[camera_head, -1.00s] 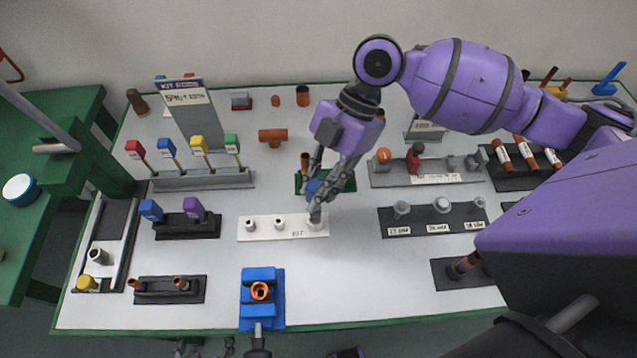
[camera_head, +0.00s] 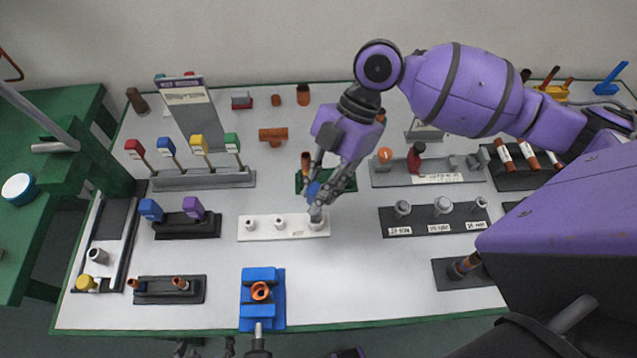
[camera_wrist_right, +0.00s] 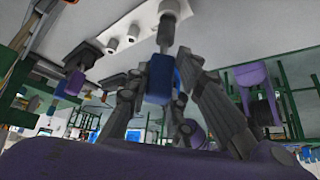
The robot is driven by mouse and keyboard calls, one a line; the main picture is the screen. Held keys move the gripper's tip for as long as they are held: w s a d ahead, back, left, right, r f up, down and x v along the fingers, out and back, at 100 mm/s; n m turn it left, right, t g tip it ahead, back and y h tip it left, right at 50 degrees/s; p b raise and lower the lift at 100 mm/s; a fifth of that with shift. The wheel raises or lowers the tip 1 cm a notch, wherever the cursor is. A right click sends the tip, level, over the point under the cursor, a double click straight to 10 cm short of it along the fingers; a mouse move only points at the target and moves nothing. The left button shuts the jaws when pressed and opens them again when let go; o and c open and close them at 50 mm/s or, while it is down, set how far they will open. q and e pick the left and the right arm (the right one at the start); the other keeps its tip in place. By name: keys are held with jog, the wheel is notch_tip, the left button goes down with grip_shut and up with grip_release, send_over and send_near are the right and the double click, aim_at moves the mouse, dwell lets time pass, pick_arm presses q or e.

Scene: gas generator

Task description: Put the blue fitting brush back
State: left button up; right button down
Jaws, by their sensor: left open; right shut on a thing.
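My right gripper (camera_head: 319,192) is shut on the blue fitting brush (camera_head: 312,189), above the right end of the white kit block (camera_head: 264,232). In the right wrist view the brush's blue handle (camera_wrist_right: 160,78) sits between the fingers (camera_wrist_right: 165,95). Its grey shaft points to a white post on the block. I cannot tell whether its tip is inside the post. My left gripper (camera_head: 207,348) is open at the bottom edge, mostly cut off. Another blue-handled tool (camera_head: 167,147) stands in the grey rack (camera_head: 202,180) between red and yellow ones.
A dark holder (camera_head: 187,228) with a blue (camera_head: 150,209) and a purple (camera_head: 193,206) piece stands left of the kit block. A blue vise (camera_head: 261,296) is at the front edge. A green holder (camera_head: 343,183) is behind my right gripper. Bare table lies right of the vise.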

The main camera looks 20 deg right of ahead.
pick_arm(q)
jog(key=shift+s+f+g+b, duration=0.3)
jog(key=shift+s+f+b, duration=0.45)
jog(key=shift+s+f, duration=0.45)
pick_arm(e)
jog(key=shift+f, duration=2.2)
pick_arm(q)
jog(key=shift+w+f, duration=0.15)
pick_arm(e)
jog(key=shift+f, duration=0.1)
jog(key=c, duration=1.5)
grip_release()
jog(key=shift+o, duration=0.2)
jog(key=v, duration=1.2)
